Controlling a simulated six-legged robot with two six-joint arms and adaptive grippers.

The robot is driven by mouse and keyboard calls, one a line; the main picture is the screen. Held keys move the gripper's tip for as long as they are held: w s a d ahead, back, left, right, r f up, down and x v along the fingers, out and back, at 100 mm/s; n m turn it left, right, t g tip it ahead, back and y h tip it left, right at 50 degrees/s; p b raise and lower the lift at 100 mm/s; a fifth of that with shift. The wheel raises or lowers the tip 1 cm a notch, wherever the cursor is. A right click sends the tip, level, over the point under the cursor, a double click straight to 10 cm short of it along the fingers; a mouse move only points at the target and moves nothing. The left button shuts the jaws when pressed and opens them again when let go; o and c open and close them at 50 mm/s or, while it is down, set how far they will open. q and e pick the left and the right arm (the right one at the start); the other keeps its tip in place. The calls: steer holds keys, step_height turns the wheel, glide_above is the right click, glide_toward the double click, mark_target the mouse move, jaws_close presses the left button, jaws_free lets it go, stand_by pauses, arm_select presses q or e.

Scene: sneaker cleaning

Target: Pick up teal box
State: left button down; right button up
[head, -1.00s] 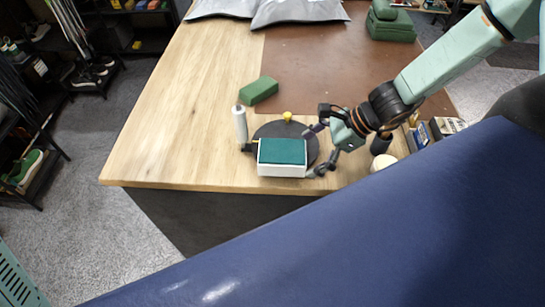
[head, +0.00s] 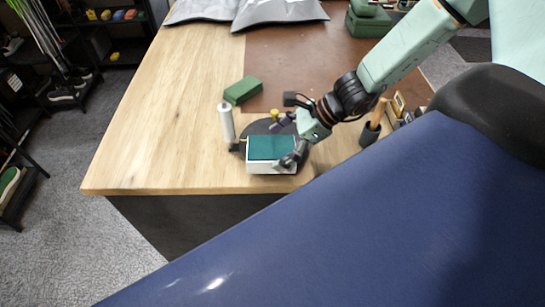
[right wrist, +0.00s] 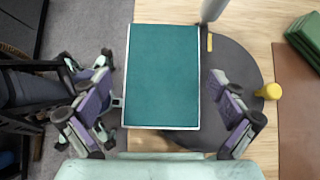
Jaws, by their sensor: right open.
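The teal box (head: 271,149) has a teal top and white sides. It sits near the front edge of the wooden table, over part of a dark round disc. In the right wrist view the teal box (right wrist: 162,76) lies between the two spread fingers, with gaps at both sides. My right gripper (head: 287,137) is open at the right side of the box in the head view; one finger overlaps the box's front right corner. The right gripper also shows in the right wrist view (right wrist: 165,112). My left gripper is not in view.
A white roller (head: 227,122) stands upright just left of the box. A green block (head: 241,90) lies behind it. A yellow knob (right wrist: 269,91) is at the disc's edge. A dark holder (head: 370,134) stands to the right. The table's left part is clear.

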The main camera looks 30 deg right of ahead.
mark_target(279, 147)
steer(key=f+b, duration=0.1)
steer(key=w+a+f+b, duration=0.1)
steer(key=shift+a+f, duration=0.1)
steer(key=shift+f, duration=0.2)
steer(key=shift+a+f+b, duration=0.25)
steer(key=shift+b, duration=0.25)
steer(key=shift+w+a+f+b, duration=0.15)
steer(key=shift+w+a+b, duration=0.15)
steer(key=shift+a, duration=0.45)
steer(key=shift+d, duration=0.35)
steer(key=shift+c, duration=1.1)
steer(key=shift+a, duration=0.3)
steer(key=c, duration=0.4)
steer(key=shift+d, duration=0.15)
steer(key=c, duration=0.8)
step_height(279, 147, up, 9)
steer(key=p, duration=0.5)
steer(key=shift+r, duration=0.45)
steer(key=shift+p, duration=0.3)
